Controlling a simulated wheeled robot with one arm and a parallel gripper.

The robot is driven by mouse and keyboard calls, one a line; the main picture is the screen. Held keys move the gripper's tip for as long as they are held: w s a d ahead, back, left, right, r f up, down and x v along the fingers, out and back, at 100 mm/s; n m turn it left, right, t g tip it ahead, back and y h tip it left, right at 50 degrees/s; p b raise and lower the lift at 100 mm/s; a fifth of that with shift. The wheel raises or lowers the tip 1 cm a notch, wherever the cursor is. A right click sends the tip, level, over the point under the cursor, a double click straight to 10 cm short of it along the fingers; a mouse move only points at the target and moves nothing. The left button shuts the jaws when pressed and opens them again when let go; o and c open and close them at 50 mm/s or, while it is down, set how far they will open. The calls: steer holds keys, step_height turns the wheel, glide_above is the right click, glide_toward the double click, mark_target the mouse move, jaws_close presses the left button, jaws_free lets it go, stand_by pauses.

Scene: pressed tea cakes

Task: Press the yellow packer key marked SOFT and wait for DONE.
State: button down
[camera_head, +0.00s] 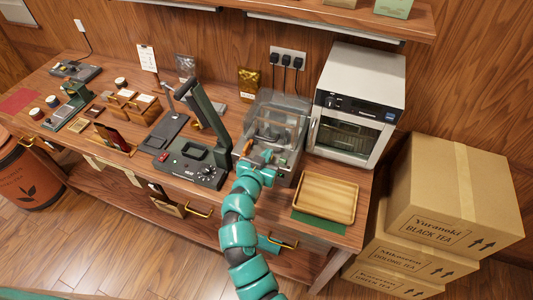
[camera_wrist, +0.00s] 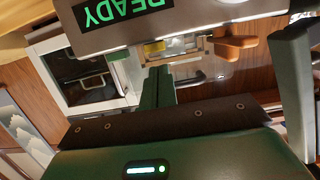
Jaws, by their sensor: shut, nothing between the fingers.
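The packer (camera_head: 291,99), a grey machine with a clear cover, stands on the bench in the head view, left of the white oven. In the wrist view its panel (camera_wrist: 193,22) shows a green READY on a dark display (camera_wrist: 127,8), upside down. My gripper (camera_head: 262,166) is at the packer's front in the head view.
A wooden tray (camera_head: 326,213) lies to the right on a green mat. A dark lever machine (camera_head: 190,173) stands close on the left. A white oven (camera_head: 362,87) is behind right. Stacked cardboard boxes (camera_head: 440,190) stand beyond the bench's right end. An orange handle (camera_wrist: 236,42) is near the key.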

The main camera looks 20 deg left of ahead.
steer(key=shift+f, duration=0.55)
